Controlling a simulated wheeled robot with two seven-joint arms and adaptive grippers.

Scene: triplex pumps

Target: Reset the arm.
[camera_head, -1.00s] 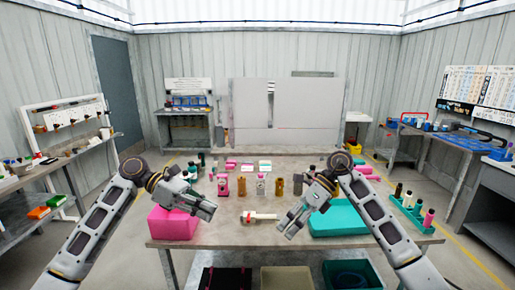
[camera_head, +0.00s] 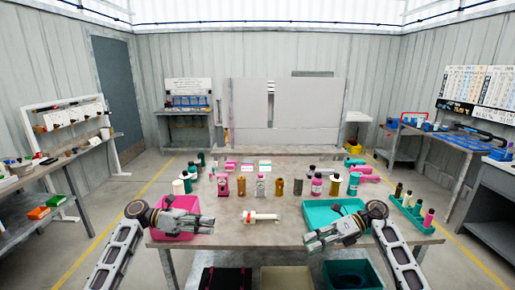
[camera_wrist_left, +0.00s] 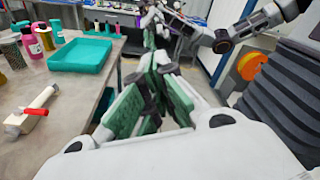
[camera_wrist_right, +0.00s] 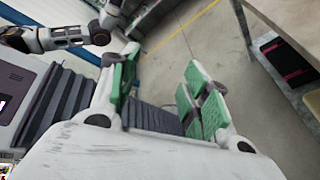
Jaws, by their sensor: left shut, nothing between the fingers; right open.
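In the head view my left gripper (camera_head: 208,224) is at the table's front left, in front of the pink bin (camera_head: 180,233). It is shut and empty; its green-padded fingers (camera_wrist_left: 150,105) show in the left wrist view. My right gripper (camera_head: 309,243) is at the front right, in front of the teal tray (camera_head: 318,213), pointing left. A white pump part with a red handle (camera_head: 262,217) lies on the table between the grippers, touched by neither.
The grey table (camera_head: 235,236) carries several pink, brown, dark and teal bottles at its middle and back. A teal rack (camera_head: 408,213) with bottles stands at the right edge. Bins sit below the table, including a beige one (camera_head: 287,279). Side benches are well away.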

